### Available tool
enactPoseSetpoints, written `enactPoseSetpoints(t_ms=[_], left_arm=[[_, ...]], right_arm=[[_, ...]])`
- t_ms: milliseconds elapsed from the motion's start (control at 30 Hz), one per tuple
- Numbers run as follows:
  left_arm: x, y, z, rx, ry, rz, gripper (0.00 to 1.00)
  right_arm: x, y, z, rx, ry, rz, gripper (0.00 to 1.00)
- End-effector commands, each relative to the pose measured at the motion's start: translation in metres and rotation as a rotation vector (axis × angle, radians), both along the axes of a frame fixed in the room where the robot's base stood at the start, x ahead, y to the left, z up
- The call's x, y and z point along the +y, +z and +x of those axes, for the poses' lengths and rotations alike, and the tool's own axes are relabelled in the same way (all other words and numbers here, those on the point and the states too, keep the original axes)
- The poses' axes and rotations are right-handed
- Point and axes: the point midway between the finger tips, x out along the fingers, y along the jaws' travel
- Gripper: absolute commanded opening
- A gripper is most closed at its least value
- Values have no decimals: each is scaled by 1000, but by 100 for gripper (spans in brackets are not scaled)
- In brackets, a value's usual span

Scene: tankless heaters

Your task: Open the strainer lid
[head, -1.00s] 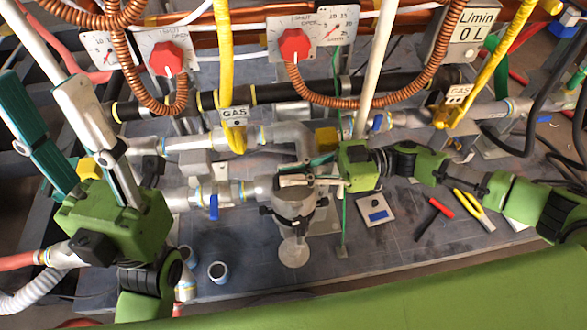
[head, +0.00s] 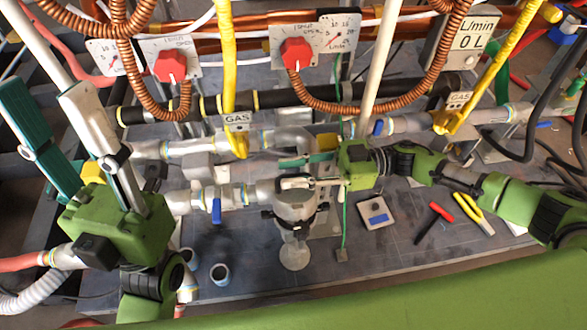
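The strainer (head: 294,212) is a grey metal body with a round top and a dark clamp, on the pipe in the middle of the head view. Its lid (head: 284,190) is partly covered by my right gripper. My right gripper (head: 300,172) comes in from the right. Its teal finger and pale finger lie apart at the strainer's top, the pale one over the lid. Whether they grip a part of the lid cannot be told. My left gripper (head: 58,122) is at the far left, fingers pointing up and wide apart, with nothing between them.
A blue-handled valve (head: 216,211) sits on the pipe left of the strainer. Red knobs (head: 297,54), copper hoses and yellow gas pipes hang behind. A red-handled tool (head: 440,211), yellow pliers (head: 474,214) and a small cup (head: 220,274) lie on the grey board.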

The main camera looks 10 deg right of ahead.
Motion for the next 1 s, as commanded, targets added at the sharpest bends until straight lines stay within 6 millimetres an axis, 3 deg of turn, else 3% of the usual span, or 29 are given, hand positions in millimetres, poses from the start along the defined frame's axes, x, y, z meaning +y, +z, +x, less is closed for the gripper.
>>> enactPoseSetpoints(t_ms=[167, 400, 600, 767, 1000], left_arm=[[0, 0, 0, 0, 0, -1, 40], [0, 0, 0, 1, 0, -1, 40], [0, 0, 0, 1, 0, -1, 40], [0, 0, 0, 2, 0, 0, 40], [0, 0, 0, 2, 0, 1, 40]], right_arm=[[-22, -1, 1, 0, -6, -4, 27], [-74, -1, 1, 1, -8, -6, 27], [-107, 0, 1, -1, -6, -3, 27], [-119, 0, 1, -2, -5, -3, 27], [-121, 0, 1, -2, -3, -2, 27]])
